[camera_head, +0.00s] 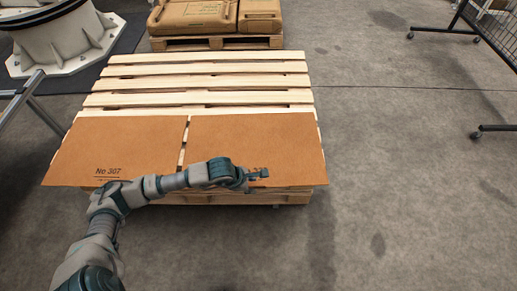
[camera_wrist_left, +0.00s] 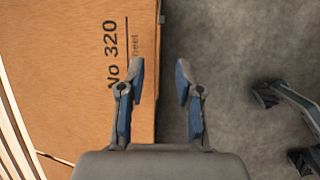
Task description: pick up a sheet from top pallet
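Two flat brown sheets lie side by side on the near half of a wooden pallet (camera_head: 205,68). The left sheet (camera_head: 117,142) is marked "No 307"; the right sheet (camera_head: 258,138) shows no readable mark in the head view. My left gripper (camera_head: 260,174) is at the near edge of the right sheet. In the left wrist view my left gripper (camera_wrist_left: 160,68) is open, with nothing seen held. One finger is over a sheet (camera_wrist_left: 75,55) marked "No 320", the other over the floor beyond its edge. The gripper's height above the sheet is unclear. My right gripper is not in view.
Brown cases (camera_head: 205,15) sit on another pallet (camera_head: 215,43) behind. A white round machine base (camera_head: 65,40) stands at the upper left, with a metal frame (camera_head: 22,95) at the left edge. A wheeled rack (camera_head: 488,30) is at the upper right. The grey floor right of the pallet is clear.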

